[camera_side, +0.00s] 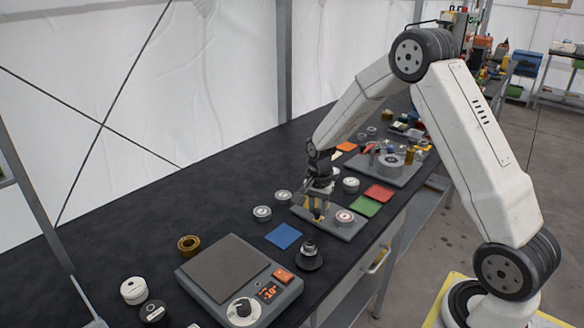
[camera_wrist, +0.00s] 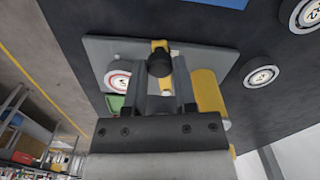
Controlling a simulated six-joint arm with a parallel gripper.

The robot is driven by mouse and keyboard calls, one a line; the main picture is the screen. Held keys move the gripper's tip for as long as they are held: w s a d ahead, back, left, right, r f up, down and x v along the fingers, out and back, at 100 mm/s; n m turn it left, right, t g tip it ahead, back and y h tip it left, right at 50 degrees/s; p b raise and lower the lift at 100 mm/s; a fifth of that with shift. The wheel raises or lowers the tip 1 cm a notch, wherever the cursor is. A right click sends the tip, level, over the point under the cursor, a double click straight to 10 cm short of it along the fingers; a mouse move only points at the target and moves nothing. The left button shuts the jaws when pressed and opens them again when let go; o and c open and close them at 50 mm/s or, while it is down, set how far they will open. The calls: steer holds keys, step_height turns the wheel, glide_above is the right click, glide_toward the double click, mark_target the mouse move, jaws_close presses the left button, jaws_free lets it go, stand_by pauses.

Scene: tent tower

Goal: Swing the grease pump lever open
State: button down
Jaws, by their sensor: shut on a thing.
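The grease pump's grey base plate (camera_side: 351,231) lies on the dark bench, and its near part fills the middle of the wrist view (camera_wrist: 105,47). A red-ringed white dial (camera_side: 344,216) sits on it. My gripper (camera_side: 318,207) is low over the plate, left of the dial. In the wrist view my gripper (camera_wrist: 161,75) is shut on the black knob (camera_wrist: 159,63) of the lever. The lever's lower part and pivot are hidden.
A blue pad (camera_side: 284,236), a dark knobbed piece (camera_side: 308,256) and a scale (camera_side: 238,280) lie nearer the camera. Round white-topped pieces (camera_side: 262,213) stand left of the plate. Green (camera_side: 364,206) and red (camera_side: 379,193) pads lie right. Another loaded plate is behind.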

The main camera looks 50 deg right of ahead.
steer(key=shift+w+a+m, duration=0.15)
steer(key=shift+w+m, duration=0.7)
steer(key=shift+m, duration=0.55)
steer(key=shift+c, duration=2)
jaws_free()
steer(key=shift+r, duration=0.1)
step_height(320, 180, up, 8)
